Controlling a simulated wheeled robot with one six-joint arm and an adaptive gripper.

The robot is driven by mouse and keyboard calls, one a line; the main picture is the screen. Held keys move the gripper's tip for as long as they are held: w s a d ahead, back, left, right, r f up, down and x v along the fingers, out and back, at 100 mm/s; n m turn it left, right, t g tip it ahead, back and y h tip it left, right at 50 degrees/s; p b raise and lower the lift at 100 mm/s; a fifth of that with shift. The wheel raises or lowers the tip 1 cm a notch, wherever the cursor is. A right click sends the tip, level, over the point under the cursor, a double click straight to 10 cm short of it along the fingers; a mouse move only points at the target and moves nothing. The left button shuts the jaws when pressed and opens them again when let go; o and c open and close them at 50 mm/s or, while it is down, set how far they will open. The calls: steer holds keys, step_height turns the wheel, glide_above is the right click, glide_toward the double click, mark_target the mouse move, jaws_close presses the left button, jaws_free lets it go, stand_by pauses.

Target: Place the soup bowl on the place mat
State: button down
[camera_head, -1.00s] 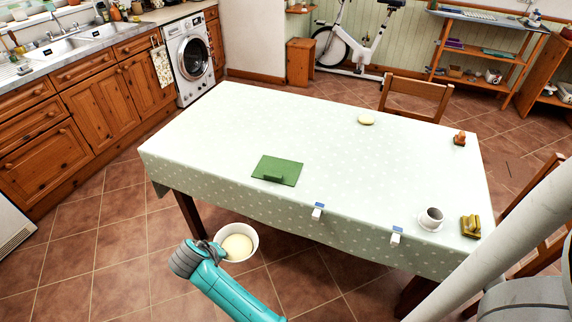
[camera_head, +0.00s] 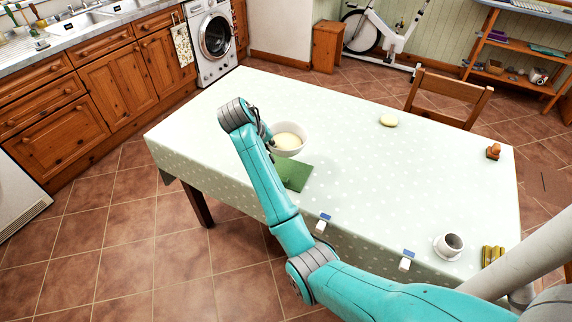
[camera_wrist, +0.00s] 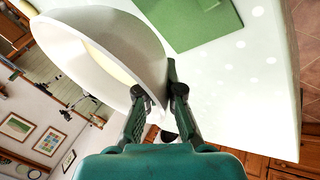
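The soup bowl (camera_head: 290,137) is white with pale yellow contents, and looks roughly level in the head view. My gripper (camera_head: 268,137) is shut on its wall at the left side and holds it over the table. In the wrist view, my fingers (camera_wrist: 163,92) pinch the wall of the bowl (camera_wrist: 125,38). The green place mat (camera_head: 295,176) lies on the table just below the bowl in the head view, partly hidden by my arm.
The table (camera_head: 350,170) has a pale dotted cloth. A pale round item (camera_head: 389,120) and a small brown object (camera_head: 493,151) lie farther back.

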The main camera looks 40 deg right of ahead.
step_height(320, 180, down, 10)
steer(key=shift+r, duration=0.25)
stand_by(0.4)
steer(key=c, duration=1.3)
jaws_free()
steer(key=shift+f, duration=0.15)
steer(key=v, duration=1.2)
